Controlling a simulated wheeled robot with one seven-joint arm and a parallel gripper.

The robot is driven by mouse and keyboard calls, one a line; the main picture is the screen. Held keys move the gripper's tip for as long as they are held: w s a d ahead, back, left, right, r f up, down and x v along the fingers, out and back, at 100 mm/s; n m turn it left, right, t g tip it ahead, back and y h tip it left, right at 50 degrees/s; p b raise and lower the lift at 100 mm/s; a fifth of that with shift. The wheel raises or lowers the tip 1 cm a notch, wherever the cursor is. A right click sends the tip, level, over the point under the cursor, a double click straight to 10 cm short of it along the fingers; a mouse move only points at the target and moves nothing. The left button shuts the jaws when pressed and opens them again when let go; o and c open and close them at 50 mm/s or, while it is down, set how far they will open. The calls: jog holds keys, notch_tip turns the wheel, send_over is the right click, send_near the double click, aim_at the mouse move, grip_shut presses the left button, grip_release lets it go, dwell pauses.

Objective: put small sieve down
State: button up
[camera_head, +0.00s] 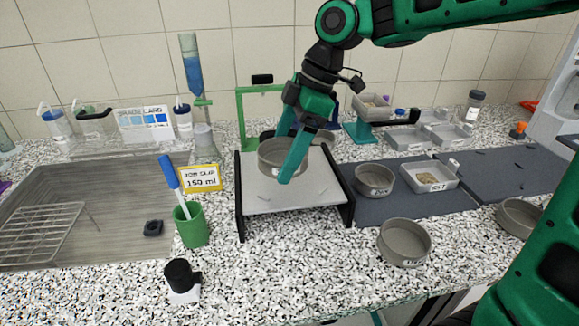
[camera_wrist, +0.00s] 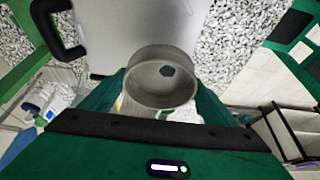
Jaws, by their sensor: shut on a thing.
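My gripper (camera_head: 288,156) is shut on a round grey sieve (camera_head: 270,158), which I take to be the small sieve. The sieve is held over the pale top plate (camera_head: 262,198) of a stand with black side panels. In the wrist view, the sieve (camera_wrist: 150,84) sits between the green fingers, with a small dark patch inside it. Part of its near side is hidden behind a finger in the head view. I cannot tell whether its underside touches the plate.
Round grey pans (camera_head: 374,180) (camera_head: 404,243) (camera_head: 518,217) stand to the right. A white tray (camera_head: 430,176) lies on the dark mat. A green cup (camera_head: 191,225) with a blue-handled tool and a yellow-framed label (camera_head: 201,180) stand close left of the stand. The front counter is partly clear.

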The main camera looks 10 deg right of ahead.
jog(key=shift+w+d+f, duration=0.85)
jog(key=shift+w+f, duration=0.05)
jog(key=shift+w, duration=0.25)
jog(key=shift+f, duration=2)
jog(key=shift+f, duration=0.1)
jog(key=o, duration=1.2)
jog(key=v, duration=1.2)
